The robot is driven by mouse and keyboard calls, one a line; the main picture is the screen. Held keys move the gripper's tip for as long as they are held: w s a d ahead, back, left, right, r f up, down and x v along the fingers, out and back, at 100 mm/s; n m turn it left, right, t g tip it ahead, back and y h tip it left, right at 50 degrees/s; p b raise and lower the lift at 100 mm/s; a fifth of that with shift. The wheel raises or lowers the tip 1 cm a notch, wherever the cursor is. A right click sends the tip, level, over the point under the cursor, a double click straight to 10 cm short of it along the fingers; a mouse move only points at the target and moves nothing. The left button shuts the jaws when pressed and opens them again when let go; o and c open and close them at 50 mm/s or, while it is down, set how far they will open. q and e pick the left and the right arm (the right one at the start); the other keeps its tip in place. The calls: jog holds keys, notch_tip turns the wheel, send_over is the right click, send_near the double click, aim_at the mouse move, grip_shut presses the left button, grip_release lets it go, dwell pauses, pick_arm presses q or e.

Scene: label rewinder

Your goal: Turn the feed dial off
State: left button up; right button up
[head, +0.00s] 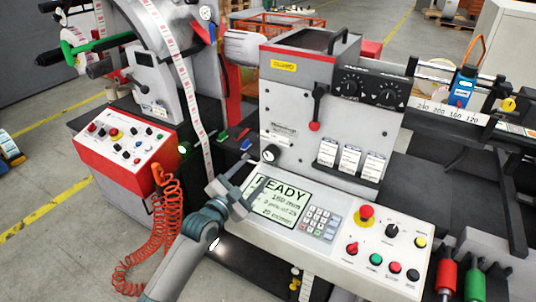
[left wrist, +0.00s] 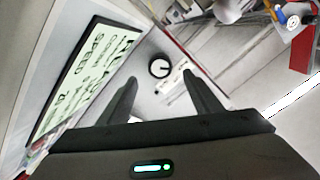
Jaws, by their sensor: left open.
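A round black dial (head: 270,153) with a white pointer mark sits low on the left of the grey machine housing's front. I take it for the feed dial, but its label is too small to read. The same dial shows in the left wrist view (left wrist: 159,68), ahead of my fingertips and between them in the picture. My left gripper (head: 231,180) is open and empty, to the lower left of the dial and apart from it, by the left edge of the display. In the left wrist view its two dark fingers (left wrist: 160,82) are spread. My right gripper is not in view.
The display (head: 282,200) reads "READY", with a keypad (head: 321,222) beside it. A red emergency button (head: 366,212) and several knobs stand on the sloped panel. A red-handled lever (head: 315,125) hangs on the housing. A label web (head: 195,115) runs down left of the dial.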

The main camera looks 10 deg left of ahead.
aim_at(268, 156)
pick_arm(q)
jog(key=p+x, duration=0.1)
jog(key=x, duration=0.8)
jog(key=shift+p, duration=0.35)
jog(key=c, duration=1.1)
